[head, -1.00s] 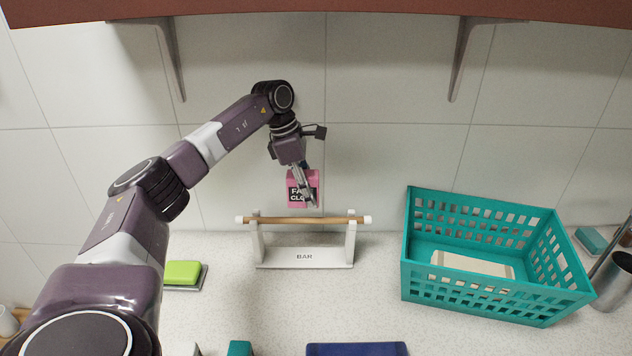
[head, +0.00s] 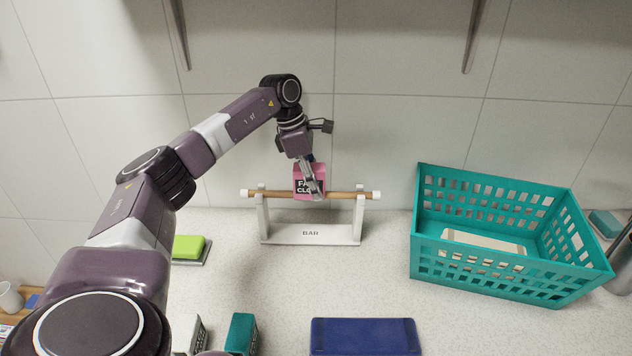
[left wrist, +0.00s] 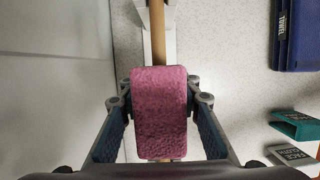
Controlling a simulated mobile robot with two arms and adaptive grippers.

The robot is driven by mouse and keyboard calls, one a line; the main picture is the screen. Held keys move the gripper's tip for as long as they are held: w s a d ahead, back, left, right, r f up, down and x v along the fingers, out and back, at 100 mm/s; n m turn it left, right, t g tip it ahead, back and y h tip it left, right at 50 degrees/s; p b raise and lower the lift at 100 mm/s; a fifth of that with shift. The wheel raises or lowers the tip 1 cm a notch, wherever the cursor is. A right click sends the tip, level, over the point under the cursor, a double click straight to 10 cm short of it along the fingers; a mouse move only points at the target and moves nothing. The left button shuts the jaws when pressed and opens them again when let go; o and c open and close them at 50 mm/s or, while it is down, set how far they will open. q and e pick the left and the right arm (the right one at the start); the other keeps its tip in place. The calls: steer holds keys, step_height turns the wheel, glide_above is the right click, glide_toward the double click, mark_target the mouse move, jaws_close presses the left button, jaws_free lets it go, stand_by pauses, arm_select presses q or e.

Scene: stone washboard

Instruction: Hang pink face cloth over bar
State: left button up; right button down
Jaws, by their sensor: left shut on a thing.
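The pink face cloth (head: 303,179), with a dark label on its front, is at the bar in the head view. My left gripper (head: 315,190) is shut on it from above. The wooden bar (head: 345,194) has white end caps and rests level on a white stand (head: 285,235) marked BAR. In the left wrist view the cloth (left wrist: 160,112) sits between the two fingers, and the bar (left wrist: 158,35) shows above and below it. The cloth lies across the bar's line; I cannot tell whether it bears on the bar. My right gripper is not in view.
A teal basket (head: 470,280) holding a cream item stands right. A green block (head: 188,247) lies left of the stand. A dark blue folded towel (head: 365,337) and a teal item (head: 241,333) lie in front. The tiled wall is close behind; the counter between is clear.

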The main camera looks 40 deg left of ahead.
arm_select(q)
step_height(320, 180, down, 6)
steer(key=b, duration=0.3)
steer(key=shift+f, duration=0.2)
steer(key=o, duration=1.2)
steer(key=v, duration=1.2)
